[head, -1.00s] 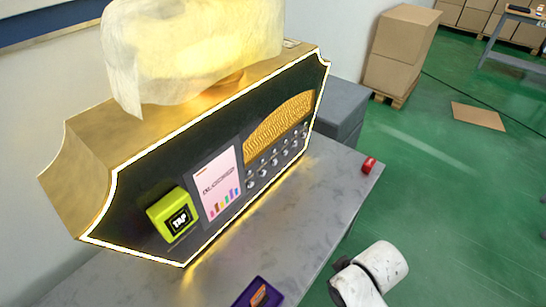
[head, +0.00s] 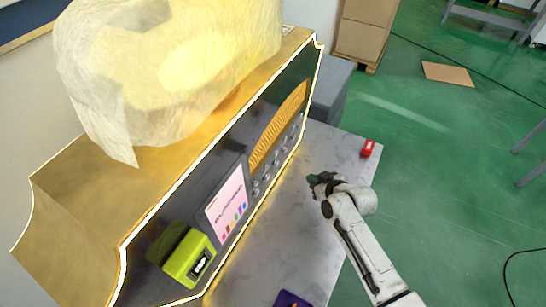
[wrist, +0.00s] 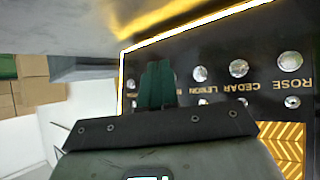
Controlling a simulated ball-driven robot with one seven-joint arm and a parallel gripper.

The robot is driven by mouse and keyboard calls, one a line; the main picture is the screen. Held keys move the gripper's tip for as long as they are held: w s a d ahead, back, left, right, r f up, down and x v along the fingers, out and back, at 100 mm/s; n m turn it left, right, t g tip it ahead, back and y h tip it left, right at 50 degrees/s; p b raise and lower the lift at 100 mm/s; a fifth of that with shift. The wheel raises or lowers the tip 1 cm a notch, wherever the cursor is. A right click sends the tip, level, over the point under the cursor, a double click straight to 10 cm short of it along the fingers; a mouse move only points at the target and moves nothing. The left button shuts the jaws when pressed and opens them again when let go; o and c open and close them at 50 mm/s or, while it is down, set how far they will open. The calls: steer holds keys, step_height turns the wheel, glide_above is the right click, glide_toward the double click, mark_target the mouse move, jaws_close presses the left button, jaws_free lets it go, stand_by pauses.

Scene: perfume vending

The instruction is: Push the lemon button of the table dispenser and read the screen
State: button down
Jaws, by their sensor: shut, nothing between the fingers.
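The table dispenser (head: 200,170) is a gold cabinet with a black, light-edged front. Its pale pink screen (head: 228,203) shows coloured bars and a line of text too small to read. In the wrist view, the LEMON label (wrist: 199,90) has a round silver knob above it (wrist: 200,74) and another below; I cannot tell which is the button. CEDAR and ROSE labels lie to its right. My gripper (head: 314,180) is shut and empty, right of the knob rows in the head view. In the wrist view its green fingers (wrist: 156,84) are left of LEMON and hide part of the panel.
A green-yellow box (head: 190,258) is on the dispenser's front, left of the screen. A red item (head: 367,148) lies at the table's far right corner. A purple item (head: 291,299) lies near the front. The grey tabletop (head: 270,245) between is clear.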

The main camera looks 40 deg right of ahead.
steer(key=shift+w, duration=0.2)
steer(key=w+a+b, duration=0.1)
steer(key=w+a, duration=0.2)
steer(key=w, duration=0.5)
steer(key=shift+b, duration=0.3)
steer(key=shift+w, duration=0.1)
stand_by(2.0)
steer(key=shift+w+a, duration=0.1)
steer(key=shift+w, duration=0.2)
steer(key=shift+w+a, duration=0.2)
steer(key=shift+w, duration=0.2)
stand_by(1.0)
steer(key=shift+s+r, duration=0.1)
steer(key=shift+s+d, duration=0.3)
steer(key=shift+s, duration=0.4)
steer(key=shift+s+d+p, duration=0.2)
steer(key=shift+s+d, duration=0.1)
steer(key=shift+s, duration=0.5)
steer(key=shift+s+d+p, duration=0.2)
steer(key=shift+s+d, duration=0.05)
steer(key=shift+s, duration=0.5)
steer(key=shift+s+d+p, duration=0.2)
steer(key=shift+s+d, duration=0.1)
steer(key=shift+s, duration=0.5)
